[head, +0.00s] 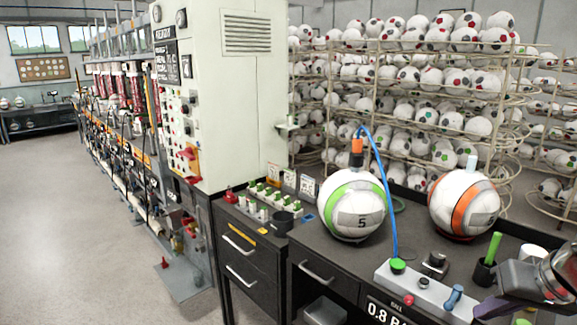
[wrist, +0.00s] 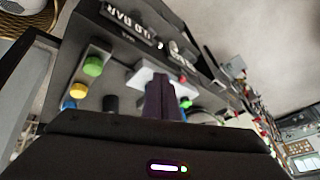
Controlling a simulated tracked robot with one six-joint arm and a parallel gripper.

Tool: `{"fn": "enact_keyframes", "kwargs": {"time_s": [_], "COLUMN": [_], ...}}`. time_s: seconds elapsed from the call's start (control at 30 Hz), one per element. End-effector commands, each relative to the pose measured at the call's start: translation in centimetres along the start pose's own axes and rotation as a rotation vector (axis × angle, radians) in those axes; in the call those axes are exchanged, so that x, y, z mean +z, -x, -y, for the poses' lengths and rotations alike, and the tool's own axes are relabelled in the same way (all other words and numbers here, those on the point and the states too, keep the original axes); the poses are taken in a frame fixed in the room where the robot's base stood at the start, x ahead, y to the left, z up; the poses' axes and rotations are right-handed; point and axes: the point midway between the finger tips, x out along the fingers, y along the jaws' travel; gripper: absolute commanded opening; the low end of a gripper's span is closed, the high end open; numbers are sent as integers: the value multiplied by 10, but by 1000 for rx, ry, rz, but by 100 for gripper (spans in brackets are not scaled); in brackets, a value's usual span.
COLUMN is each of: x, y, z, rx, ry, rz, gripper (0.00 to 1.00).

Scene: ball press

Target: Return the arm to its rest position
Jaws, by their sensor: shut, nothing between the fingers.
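My gripper shows in the wrist view (wrist: 166,97) with its dark fingers together and nothing between them. In the head view, part of my arm and gripper (head: 490,309) is at the lower right, over the bench's right end and cut off by the frame edge. The fingers are apart from the balls. A white ball with green bands and a 5 (head: 352,207) stands on the bench, with an orange fitting (head: 357,150) and a blue hose (head: 386,190) on top. A white and orange ball (head: 464,203) stands to its right.
A grey control box (head: 430,292) with a green button (head: 398,266) and a blue lever is left of my gripper. A black cup (head: 484,273) holding a green stick stands close by. Ball racks (head: 420,110) fill the back. A tall white cabinet (head: 235,95) stands left; open floor lies beyond.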

Motion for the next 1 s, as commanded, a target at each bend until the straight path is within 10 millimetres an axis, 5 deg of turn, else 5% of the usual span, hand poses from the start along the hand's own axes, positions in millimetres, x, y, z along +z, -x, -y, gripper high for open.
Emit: {"fn": "enact_keyframes", "kwargs": {"time_s": [0.43, 1.0], "x": [2, 108], "y": [-19, -31], "z": [77, 183], "rx": [117, 88], "ry": [279, 343], "rz": [43, 26], "gripper": [0, 0]}}
